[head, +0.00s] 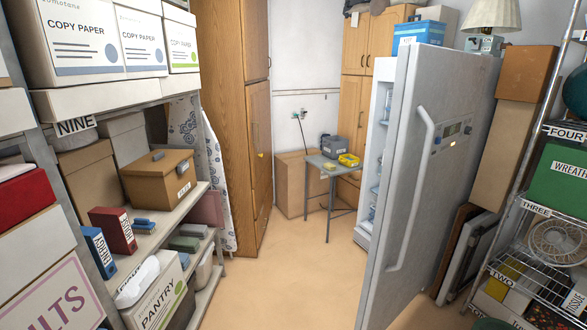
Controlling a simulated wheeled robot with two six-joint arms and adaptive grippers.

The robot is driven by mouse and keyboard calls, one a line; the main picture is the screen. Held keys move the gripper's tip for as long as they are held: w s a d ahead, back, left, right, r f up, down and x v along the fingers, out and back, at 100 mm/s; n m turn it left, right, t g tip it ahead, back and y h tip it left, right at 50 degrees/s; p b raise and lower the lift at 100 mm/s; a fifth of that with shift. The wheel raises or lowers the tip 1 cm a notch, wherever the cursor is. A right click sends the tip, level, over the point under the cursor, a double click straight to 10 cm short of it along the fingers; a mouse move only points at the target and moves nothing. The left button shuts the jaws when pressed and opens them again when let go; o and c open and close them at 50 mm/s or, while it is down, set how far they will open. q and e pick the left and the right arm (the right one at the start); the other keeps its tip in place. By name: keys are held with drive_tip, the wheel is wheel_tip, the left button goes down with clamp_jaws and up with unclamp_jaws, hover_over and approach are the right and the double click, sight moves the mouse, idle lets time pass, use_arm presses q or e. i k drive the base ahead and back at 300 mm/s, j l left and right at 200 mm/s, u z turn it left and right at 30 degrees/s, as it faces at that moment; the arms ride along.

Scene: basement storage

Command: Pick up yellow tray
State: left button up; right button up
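A small yellow tray (349,160) sits on the right part of a small grey folding table (318,163) in the back of the room. It is small in this view, and I cannot tell whether anything lies in it. A grey box (335,146) stands beside it to the left and behind. A small yellowish thing (329,167) lies near the table's front left. Neither of my grippers shows in the head view.
A fridge with its door (430,170) swung open stands at right, its door reaching toward me. Loaded shelves (170,225) line the left, wire shelves (540,275) the right. Tall wooden cabinets (232,110) stand behind. The floor (285,270) between is clear.

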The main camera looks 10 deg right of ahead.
sight(347, 161)
drive_tip(key=i+z, duration=0.1)
drive_tip(key=i, duration=1.2)
drive_tip(key=i+j+z, duration=0.15)
drive_tip(key=i, duration=0.5)
drive_tip(key=i+j+z, duration=0.1)
drive_tip(key=i, duration=0.55)
drive_tip(key=i+j, duration=0.15)
drive_tip(key=i, duration=0.5)
drive_tip(key=z, duration=0.05)
